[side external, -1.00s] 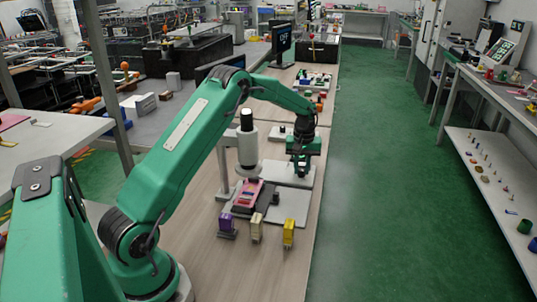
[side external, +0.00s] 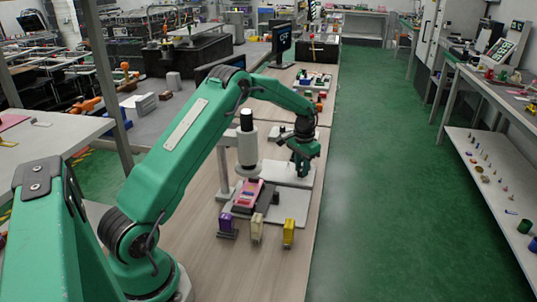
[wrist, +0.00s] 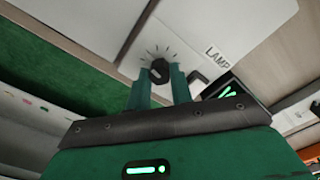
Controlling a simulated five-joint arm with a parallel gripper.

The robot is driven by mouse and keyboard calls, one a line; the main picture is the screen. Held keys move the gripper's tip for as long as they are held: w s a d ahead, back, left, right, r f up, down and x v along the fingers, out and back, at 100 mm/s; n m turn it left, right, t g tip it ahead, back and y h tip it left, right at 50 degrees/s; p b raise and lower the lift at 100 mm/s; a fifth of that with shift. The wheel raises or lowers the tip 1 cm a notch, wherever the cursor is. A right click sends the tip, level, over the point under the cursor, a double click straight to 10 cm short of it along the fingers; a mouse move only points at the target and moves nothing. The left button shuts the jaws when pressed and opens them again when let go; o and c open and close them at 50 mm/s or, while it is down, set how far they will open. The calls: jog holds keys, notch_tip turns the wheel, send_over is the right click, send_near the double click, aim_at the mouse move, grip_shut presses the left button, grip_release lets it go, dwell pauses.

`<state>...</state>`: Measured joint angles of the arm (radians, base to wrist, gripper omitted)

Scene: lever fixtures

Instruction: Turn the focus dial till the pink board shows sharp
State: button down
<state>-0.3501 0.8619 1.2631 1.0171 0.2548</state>
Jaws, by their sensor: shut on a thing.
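In the side view, the pink board (side external: 248,193) lies on a dark holder under the white microscope-like stand (side external: 247,150). My gripper (side external: 300,170) is low over a white plate to the right of the stand. In the wrist view, my gripper (wrist: 159,82) has its two green fingers shut on a black dial (wrist: 159,68). Tick marks fan around the dial on a white panel (wrist: 210,28). The word LAMP is printed beside it; I see no focus label. The dial is hidden in the side view. How sharp the board shows cannot be told.
Purple, cream and yellow blocks (side external: 288,233) stand in front of the pink board. A dark monitor (side external: 281,45) stands further back. Small coloured parts (side external: 313,80) lie on the far bench. The green floor at right is clear.

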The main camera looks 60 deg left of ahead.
jog(key=shift+m, duration=0.6)
jog(key=c, duration=1.2)
grip_release()
jog(key=shift+c, duration=0.2)
jog(key=shift+r, duration=0.1)
jog(key=shift+r, duration=3.8)
jog(key=shift+r, duration=0.15)
